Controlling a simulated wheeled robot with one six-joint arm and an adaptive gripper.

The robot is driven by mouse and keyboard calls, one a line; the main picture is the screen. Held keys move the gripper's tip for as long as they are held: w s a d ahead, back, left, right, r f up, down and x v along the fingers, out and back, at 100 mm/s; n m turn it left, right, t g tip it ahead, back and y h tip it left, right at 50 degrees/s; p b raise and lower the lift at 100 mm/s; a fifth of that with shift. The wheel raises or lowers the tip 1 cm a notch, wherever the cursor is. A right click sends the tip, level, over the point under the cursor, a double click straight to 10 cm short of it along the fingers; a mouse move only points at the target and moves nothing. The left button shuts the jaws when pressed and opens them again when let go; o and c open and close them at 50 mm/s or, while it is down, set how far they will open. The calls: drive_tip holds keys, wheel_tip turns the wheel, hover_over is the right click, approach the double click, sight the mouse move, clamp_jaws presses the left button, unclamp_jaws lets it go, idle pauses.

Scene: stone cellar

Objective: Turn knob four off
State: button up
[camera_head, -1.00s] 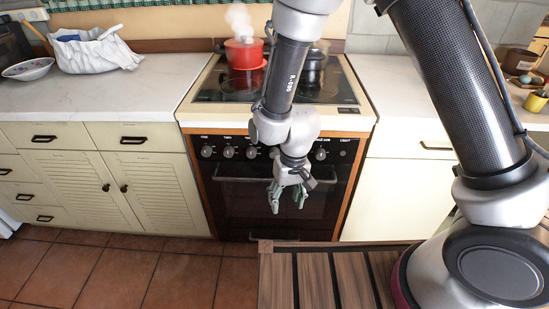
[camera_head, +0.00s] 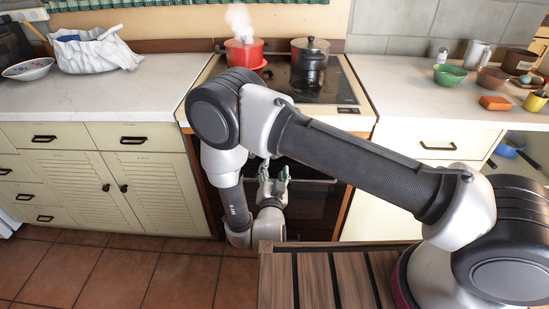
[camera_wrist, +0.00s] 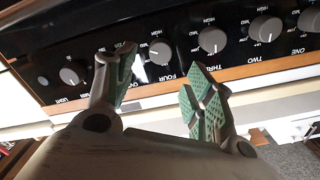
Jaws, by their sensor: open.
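Knob four (camera_wrist: 160,52) is a grey round knob on the oven's black control panel, which appears upside down in the wrist view. Its pale mark seems to point left in the picture, while the mark on knob three (camera_wrist: 212,41) points down. My gripper (camera_wrist: 160,74) is open and empty, its green-padded fingers either side of knob four's place in the picture, apparently short of it. In the head view my gripper (camera_head: 274,172) is in front of the oven, fingers up. My arm hides the control panel there.
Knob two (camera_wrist: 265,29) and the light knob (camera_wrist: 69,76) flank these on the panel. A steaming red pot (camera_head: 244,55) and a dark lidded pot (camera_head: 310,52) stand on the stove. Counters line both sides. A slatted wooden surface (camera_head: 315,280) lies in front.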

drive_tip(key=w, duration=0.7)
drive_tip(key=shift+d, duration=0.15)
drive_tip(key=c, duration=1)
